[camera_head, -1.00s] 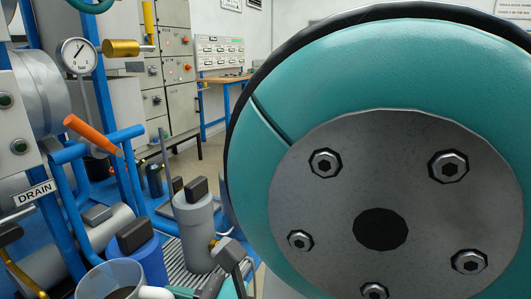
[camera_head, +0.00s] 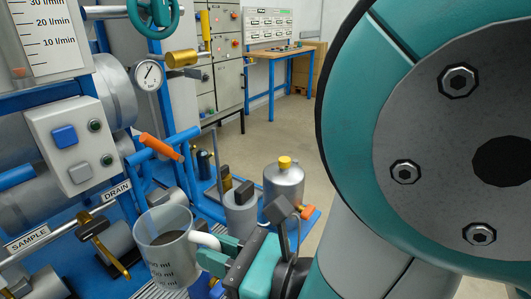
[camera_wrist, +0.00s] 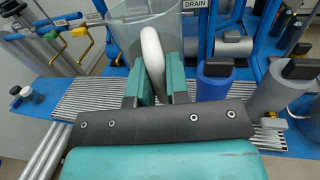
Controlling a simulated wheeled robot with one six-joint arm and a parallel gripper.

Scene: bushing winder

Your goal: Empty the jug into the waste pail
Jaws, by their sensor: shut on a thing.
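A clear jug (camera_head: 166,262) with a white handle (camera_head: 206,240) and volume marks stands out at the bottom of the head view. It looks about upright, with dark contents visible inside. My gripper (camera_head: 212,256) is shut on the handle, at the jug's right side. In the wrist view, my gripper's teal fingers (camera_wrist: 158,84) sit either side of the white handle, and the jug (camera_wrist: 118,35) is just beyond them. I cannot make out a waste pail in any view.
The blue machine frame with the DRAIN sign (camera_head: 116,191), SAMPLE sign (camera_head: 27,238) and a brass-handled tap (camera_head: 92,226) is left of the jug. Grey canisters (camera_head: 284,185) stand behind my gripper. Open floor (camera_head: 270,140) lies beyond. My teal arm covers the right side.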

